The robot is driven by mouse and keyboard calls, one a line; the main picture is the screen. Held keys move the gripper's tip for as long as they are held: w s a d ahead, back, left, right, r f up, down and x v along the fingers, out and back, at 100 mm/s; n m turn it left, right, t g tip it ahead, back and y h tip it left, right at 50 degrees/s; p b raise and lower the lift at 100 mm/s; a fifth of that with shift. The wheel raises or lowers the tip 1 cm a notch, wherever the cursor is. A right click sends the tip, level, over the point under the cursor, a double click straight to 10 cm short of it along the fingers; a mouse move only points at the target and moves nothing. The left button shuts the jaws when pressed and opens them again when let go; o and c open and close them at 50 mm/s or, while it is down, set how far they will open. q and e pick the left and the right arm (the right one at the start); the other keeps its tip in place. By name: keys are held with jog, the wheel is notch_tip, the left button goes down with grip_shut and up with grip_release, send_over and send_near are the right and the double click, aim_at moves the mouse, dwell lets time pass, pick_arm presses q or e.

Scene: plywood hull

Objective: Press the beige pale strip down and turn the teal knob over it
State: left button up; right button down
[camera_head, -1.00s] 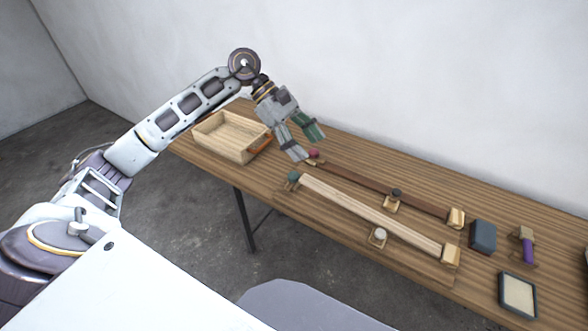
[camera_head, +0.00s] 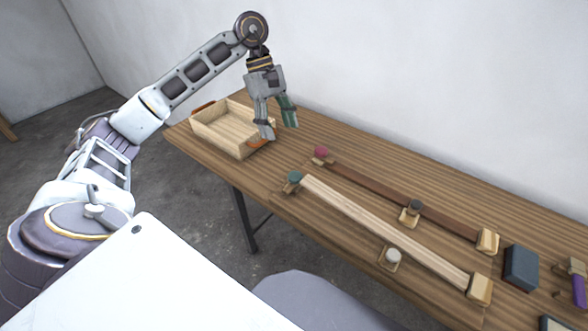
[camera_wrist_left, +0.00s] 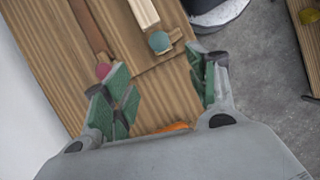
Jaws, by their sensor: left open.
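The beige pale strip (camera_head: 385,230) lies along the near part of the table, its right end at a wooden block. The teal knob (camera_head: 294,178) sits on a small wooden piece at the strip's left end; I cannot tell whether that piece overlaps the strip. Both also show in the left wrist view, the strip (camera_wrist_left: 143,12) at the top edge and the teal knob (camera_wrist_left: 159,42) below it. My left gripper (camera_head: 280,130) is open and empty above the table, left of the teal knob and near the wooden tray. Its green finger pads (camera_wrist_left: 163,95) are spread apart in the wrist view. My right gripper is out of view.
A wooden tray (camera_head: 197,126) with orange handles stands at the left. A dark brown strip (camera_head: 375,190) with a crimson knob (camera_head: 321,152) lies behind. White (camera_head: 393,256) and dark knobs (camera_head: 416,205) sit beside the strips. A dark blue block (camera_head: 521,267) is at the right.

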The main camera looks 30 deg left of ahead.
aim_at(293, 174)
pick_arm(q)
jog(key=shift+f, duration=0.15)
jog(key=x, duration=1.1)
jog(key=shift+d+f, duration=0.3)
jog(key=shift+f, duration=0.05)
jog(key=shift+x, duration=0.85)
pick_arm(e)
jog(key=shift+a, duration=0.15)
pick_arm(q)
jog(key=c, duration=1)
jog(key=shift+c, duration=0.2)
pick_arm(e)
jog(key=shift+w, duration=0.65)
